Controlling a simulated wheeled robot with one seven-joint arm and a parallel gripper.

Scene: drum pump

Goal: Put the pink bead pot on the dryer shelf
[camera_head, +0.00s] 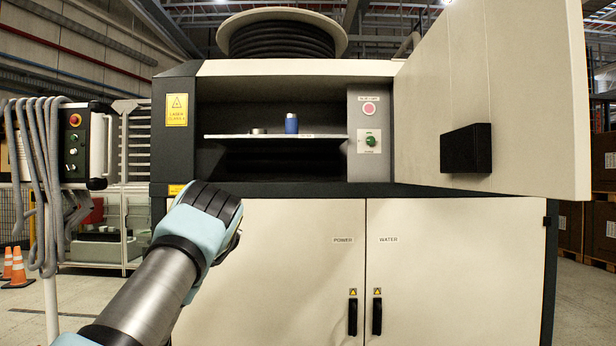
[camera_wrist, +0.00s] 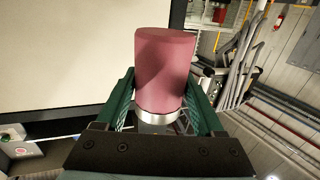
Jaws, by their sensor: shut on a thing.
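The pink bead pot (camera_wrist: 164,68) is a pink cylinder with a pale metallic band at its lower end. It stands between the fingers of my gripper (camera_wrist: 166,112), which is shut on it, in the wrist view. The head view does not show the pot; only my arm shows there, at lower left in front of the cabinet. The dryer shelf (camera_head: 230,136) is a thin white board inside the open cabinet bay, above and to the right of my arm. A blue pot (camera_head: 291,124) and a low grey round thing (camera_head: 259,131) stand on it.
The cabinet door (camera_head: 430,110) stands open at the right, with a black block on it. A control box (camera_head: 84,145) with hanging cables is at the left. The shelf has bare room left of the grey thing and right of the blue pot.

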